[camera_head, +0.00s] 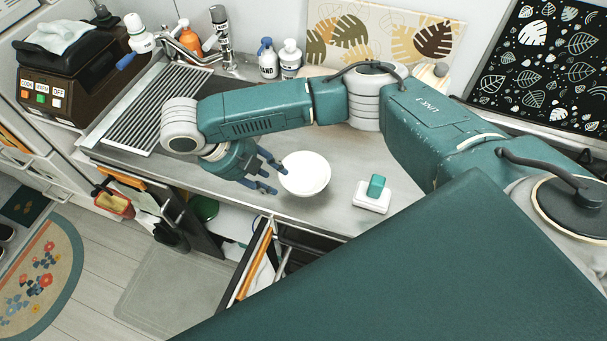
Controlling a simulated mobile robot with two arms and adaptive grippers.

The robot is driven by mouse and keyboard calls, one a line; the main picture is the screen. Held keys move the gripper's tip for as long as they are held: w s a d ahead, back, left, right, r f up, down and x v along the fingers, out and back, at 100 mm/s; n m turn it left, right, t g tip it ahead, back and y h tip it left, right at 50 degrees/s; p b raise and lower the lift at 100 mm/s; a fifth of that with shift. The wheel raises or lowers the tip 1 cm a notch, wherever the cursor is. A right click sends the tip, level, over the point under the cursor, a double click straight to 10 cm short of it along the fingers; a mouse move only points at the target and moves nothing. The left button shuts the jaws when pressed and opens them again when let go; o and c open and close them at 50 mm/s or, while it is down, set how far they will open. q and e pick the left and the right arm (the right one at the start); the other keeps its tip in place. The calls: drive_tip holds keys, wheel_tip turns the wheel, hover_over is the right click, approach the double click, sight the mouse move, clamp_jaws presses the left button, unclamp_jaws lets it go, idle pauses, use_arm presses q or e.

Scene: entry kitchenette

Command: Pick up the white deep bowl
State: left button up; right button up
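The white deep bowl (306,175) stands on the grey counter (228,180), near its front edge. My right gripper (276,180) is just left of the bowl, low over the counter. Its dark blue fingers are spread apart and point towards the bowl's left side. The fingertips are at or very close to the bowl's wall; I cannot tell if they touch. Nothing is held between them. My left gripper is not in view.
A white block with a green piece (374,192) sits right of the bowl. Behind my arm are a faucet (184,42), bottles (279,60) and a leaf-patterned board (385,38). A ribbed drainer (150,112) lies left. An open drawer (262,262) is below the counter.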

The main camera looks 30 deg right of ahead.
sight(304, 178)
drive_tip(key=p+x, duration=0.2)
drive_tip(key=x, duration=0.2)
drive_tip(key=shift+s+d+f, duration=0.2)
drive_tip(key=shift+f, duration=0.15)
drive_tip(key=shift+d+f, duration=0.2)
drive_tip(key=shift+f, duration=0.2)
drive_tip(key=shift+c, duration=0.5)
clamp_jaws()
